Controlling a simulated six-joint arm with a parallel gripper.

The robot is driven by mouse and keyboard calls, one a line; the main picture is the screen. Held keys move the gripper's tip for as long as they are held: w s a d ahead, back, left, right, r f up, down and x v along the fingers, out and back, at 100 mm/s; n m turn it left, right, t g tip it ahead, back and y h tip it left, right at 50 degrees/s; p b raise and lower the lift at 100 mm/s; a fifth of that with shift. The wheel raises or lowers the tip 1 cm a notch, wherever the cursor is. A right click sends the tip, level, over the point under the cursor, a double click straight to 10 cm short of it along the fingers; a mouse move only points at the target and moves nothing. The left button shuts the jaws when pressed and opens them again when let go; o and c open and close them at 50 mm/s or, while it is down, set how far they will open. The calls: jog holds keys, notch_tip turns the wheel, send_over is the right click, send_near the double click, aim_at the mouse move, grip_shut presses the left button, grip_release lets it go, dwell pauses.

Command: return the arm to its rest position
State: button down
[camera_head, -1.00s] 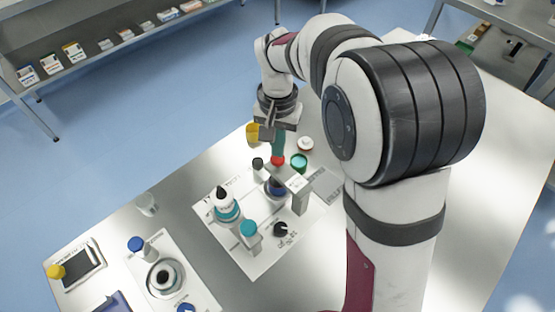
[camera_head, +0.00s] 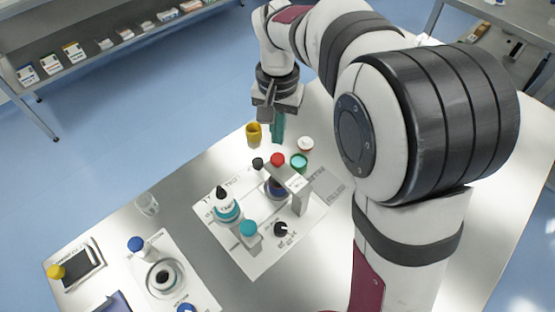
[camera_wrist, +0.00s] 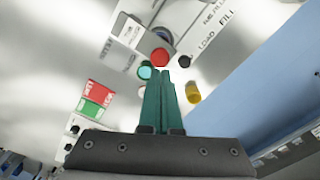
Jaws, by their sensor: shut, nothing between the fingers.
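My gripper (camera_head: 276,138) has teal fingers and hangs over the far part of the metal table, above and behind the white labelled board (camera_head: 262,262). Its fingers are closed together with nothing between them. In the wrist view the gripper (camera_wrist: 163,76) points down past a red cap (camera_wrist: 160,57). My arm reaches from the right side of the head view, bent over the table. The gripper is apart from the board and its items.
A clear glass (camera_head: 147,204) is to the left. A shelf with small boxes stands across the floor.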

notch_tip(320, 180, up, 2)
jog(key=shift+r, duration=0.1)
dwell(0.4)
jog(key=s+d+f+m+y, duration=0.1)
jog(key=s+d, duration=0.3)
jog(key=s, duration=0.8)
jog(key=s+d+f+m, duration=0.1)
jog(key=s+d, duration=0.3)
jog(key=s, duration=0.9)
jog(key=shift+d+m+y, duration=0.15)
jog(key=shift+m+y, duration=0.15)
jog(key=shift+y, duration=0.1)
